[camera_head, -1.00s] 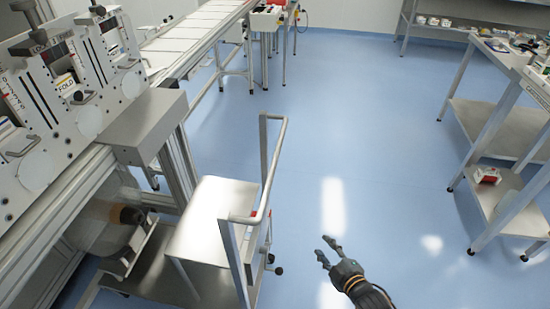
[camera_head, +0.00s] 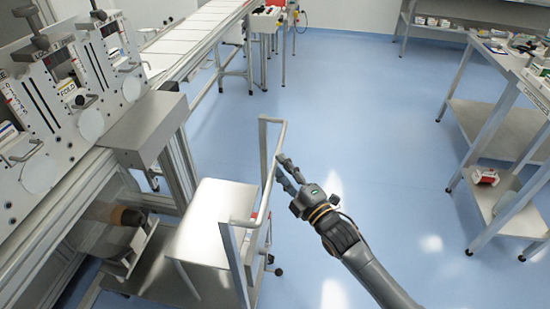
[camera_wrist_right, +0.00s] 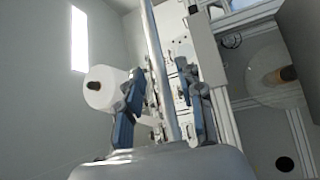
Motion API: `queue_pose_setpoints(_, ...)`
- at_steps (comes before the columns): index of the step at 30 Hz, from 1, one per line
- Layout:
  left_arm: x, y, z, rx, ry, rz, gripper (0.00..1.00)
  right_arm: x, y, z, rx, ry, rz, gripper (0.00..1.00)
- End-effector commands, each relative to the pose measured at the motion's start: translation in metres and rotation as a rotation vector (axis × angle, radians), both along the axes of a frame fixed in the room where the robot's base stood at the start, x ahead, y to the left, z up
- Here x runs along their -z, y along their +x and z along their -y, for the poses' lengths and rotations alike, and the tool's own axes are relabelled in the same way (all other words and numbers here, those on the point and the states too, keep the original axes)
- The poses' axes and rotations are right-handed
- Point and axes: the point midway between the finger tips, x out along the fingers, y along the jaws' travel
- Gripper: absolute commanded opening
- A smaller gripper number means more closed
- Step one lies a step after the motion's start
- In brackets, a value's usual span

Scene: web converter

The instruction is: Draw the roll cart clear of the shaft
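The roll cart is at lower left in the head view, with a pale metal top (camera_head: 208,215) and a tubular push handle (camera_head: 265,193). Its left side stands close beside the machine, by a shaft end with a dark and brown core (camera_head: 128,216). The shaft also shows in the wrist view (camera_wrist_right: 282,76). My right gripper (camera_head: 283,171) is at the far part of the handle. In the wrist view its two fingers (camera_wrist_right: 162,115) are apart, with the handle bar (camera_wrist_right: 158,50) running between them; I see gaps on both sides. My left gripper is not in view.
The machine with its panels (camera_head: 75,90) fills the left side. A conveyor (camera_head: 190,40) runs toward the back. A bench with shelves (camera_head: 500,130) stands at the right, with a red box (camera_head: 486,177) on its lower shelf. The blue floor (camera_head: 350,130) between is clear.

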Motion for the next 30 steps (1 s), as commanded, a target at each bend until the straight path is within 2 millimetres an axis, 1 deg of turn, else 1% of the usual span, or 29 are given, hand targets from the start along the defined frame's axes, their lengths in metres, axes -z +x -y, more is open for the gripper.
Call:
queue_pose_setpoints(1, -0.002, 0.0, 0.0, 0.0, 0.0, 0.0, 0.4, -0.004, 0.008, -0.005, 0.0, 0.001, 0.002, 0.37)
queue_pose_setpoints(3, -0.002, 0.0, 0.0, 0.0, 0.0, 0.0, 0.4, -0.004, 0.017, -0.01, 0.0, 0.001, 0.0, 0.37)
queue_pose_setpoints(7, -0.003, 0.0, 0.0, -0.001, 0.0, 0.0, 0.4, -0.005, 0.027, -0.016, 0.0, 0.0, 0.0, 0.37)
queue_pose_setpoints(12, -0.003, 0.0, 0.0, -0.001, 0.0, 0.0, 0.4, -0.005, 0.032, -0.018, 0.0, 0.0, 0.0, 0.37)
queue_pose_setpoints(18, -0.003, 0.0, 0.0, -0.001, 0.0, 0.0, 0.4, -0.005, 0.032, -0.018, 0.0, 0.001, 0.0, 0.37)
queue_pose_setpoints(19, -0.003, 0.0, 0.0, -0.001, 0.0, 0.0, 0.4, -0.005, 0.032, -0.018, 0.0, 0.001, 0.0, 0.33)
queue_pose_setpoints(20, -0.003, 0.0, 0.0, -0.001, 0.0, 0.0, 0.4, -0.005, 0.032, -0.018, 0.0, 0.001, 0.0, 0.27)
queue_pose_setpoints(21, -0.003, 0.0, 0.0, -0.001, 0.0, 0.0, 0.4, -0.005, 0.032, -0.018, 0.0, 0.001, 0.0, 0.19)
queue_pose_setpoints(24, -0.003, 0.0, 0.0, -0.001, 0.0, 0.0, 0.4, -0.005, 0.032, -0.018, 0.0, 0.001, 0.0, 0.0)
queue_pose_setpoints(30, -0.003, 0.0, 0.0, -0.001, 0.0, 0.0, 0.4, -0.005, 0.032, -0.018, 0.0, 0.0, -0.001, 0.0)
